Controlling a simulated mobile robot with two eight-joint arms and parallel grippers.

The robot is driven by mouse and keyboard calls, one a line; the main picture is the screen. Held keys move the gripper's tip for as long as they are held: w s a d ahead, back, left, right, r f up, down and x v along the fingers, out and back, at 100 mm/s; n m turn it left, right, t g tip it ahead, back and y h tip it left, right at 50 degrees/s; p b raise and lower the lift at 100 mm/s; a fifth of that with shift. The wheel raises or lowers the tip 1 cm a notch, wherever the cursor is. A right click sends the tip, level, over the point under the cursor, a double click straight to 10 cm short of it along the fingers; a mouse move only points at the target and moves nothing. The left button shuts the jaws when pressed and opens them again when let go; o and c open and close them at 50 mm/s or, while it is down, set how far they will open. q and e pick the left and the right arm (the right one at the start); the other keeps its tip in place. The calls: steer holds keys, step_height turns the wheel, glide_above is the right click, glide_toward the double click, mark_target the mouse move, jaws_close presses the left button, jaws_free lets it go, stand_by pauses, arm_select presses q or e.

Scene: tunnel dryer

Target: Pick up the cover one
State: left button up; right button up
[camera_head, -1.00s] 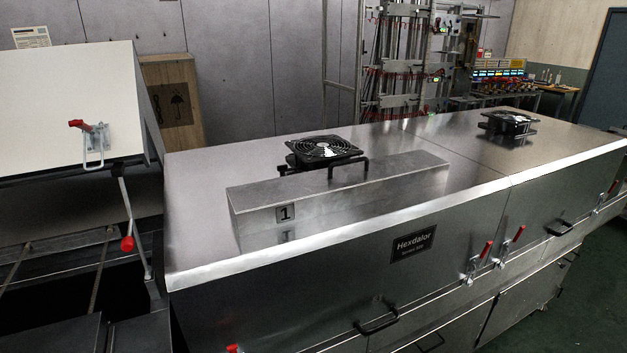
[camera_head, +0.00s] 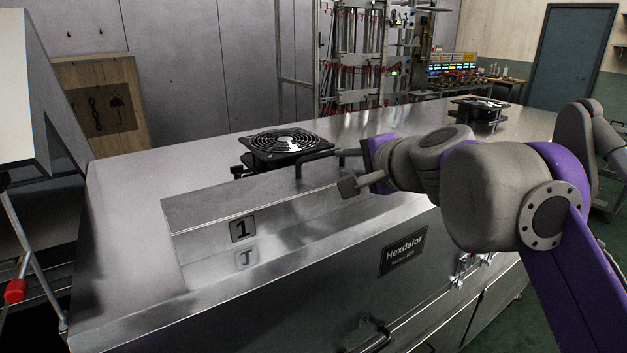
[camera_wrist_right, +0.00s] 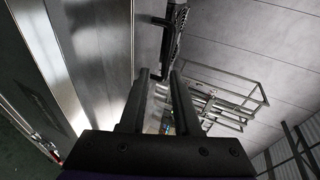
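Cover one is a long, low metal box (camera_head: 205,212) with a "1" label on its front, lying on top of the steel dryer housing (camera_head: 130,235). Its black bar handle (camera_head: 302,168) stands up from the top, and its right end is partly hidden by my right arm. My right gripper (camera_head: 347,170) is just right of the handle, with its fingers pointing left. In the right wrist view my right gripper (camera_wrist_right: 160,75) is open and empty, and a dark handle (camera_wrist_right: 168,45) lies just beyond the fingertips. My left gripper is not in view.
A black fan (camera_head: 288,145) sits on the housing behind the cover, and another fan (camera_head: 480,110) is farther right. A raised white lid (camera_head: 15,100) stands at the left. A wooden crate (camera_head: 100,105) is behind. The housing top left of the cover is clear.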

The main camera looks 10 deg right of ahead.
mark_target(323, 155)
steer(key=w, duration=0.4)
steer(key=shift+w+a+f, duration=0.1)
steer(key=shift+a+f, duration=0.05)
steer(key=shift+f, duration=0.1)
steer(key=x, duration=0.4)
steer(key=b+x, duration=0.1)
steer(key=x, duration=0.1)
steer(key=shift+w+a+r, duration=0.1)
steer(key=shift+w+a, duration=0.15)
steer(key=shift+a, duration=0.1)
steer(key=shift+s, duration=0.1)
steer(key=shift+c, duration=0.2)
jaws_close()
stand_by(0.5)
